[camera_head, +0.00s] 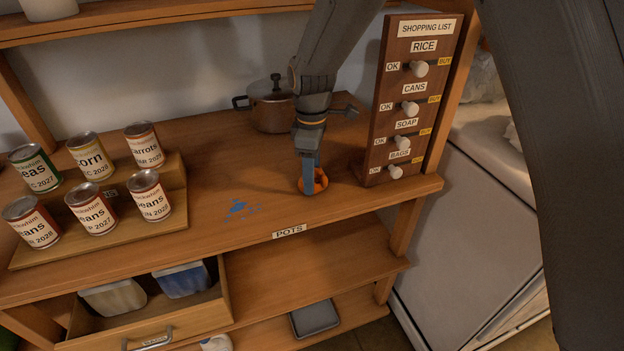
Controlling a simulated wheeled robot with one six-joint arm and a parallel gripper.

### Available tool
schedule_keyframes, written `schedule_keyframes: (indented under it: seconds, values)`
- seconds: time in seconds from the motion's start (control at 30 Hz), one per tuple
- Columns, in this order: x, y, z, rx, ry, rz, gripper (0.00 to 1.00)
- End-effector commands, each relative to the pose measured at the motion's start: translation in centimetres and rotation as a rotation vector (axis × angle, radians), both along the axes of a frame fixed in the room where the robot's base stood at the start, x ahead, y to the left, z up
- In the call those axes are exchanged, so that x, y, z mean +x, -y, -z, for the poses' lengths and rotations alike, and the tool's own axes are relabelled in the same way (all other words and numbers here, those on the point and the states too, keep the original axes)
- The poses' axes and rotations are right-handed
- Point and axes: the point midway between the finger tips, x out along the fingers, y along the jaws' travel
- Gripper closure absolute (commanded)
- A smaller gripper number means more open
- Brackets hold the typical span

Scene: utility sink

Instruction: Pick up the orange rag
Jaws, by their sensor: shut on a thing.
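The orange rag (319,181) is bunched up at the front right part of the wooden shelf top (220,170). My gripper (313,180) points down onto it from above and is shut on it. The rag shows on both sides of the fingers and appears at or very near the shelf surface; I cannot tell whether it touches. The fingertips are partly hidden by the rag.
A blue stain (240,209) marks the shelf left of the rag. Cans (144,195) stand on a stepped rack (175,210) at left. A lidded pot (271,108) is behind my arm. The shopping list board (408,100) stands close at right. An open drawer (190,324) juts below.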

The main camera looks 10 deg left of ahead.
Motion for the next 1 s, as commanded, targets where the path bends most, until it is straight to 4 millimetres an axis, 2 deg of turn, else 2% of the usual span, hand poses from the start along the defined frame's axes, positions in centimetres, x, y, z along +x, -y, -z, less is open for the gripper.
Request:
schedule_keyframes:
  seconds: [0.27,0.37,0.7,0.83,1.0]
  values:
    - [0.1,0.0,-0.5,0.001,0.002,0.0,0.74]
    - [0.2,-0.1,-1.7,0.002,0.004,0.0,0.74]
    - [0.1,-0.1,-7.9,0.002,0.004,0.0,0.74]
    - [0.1,-0.1,-9.4,0.001,0.002,0.0,0.74]
    - [0.0,0.0,-10.0,0.0,0.0,0.0,0.74]
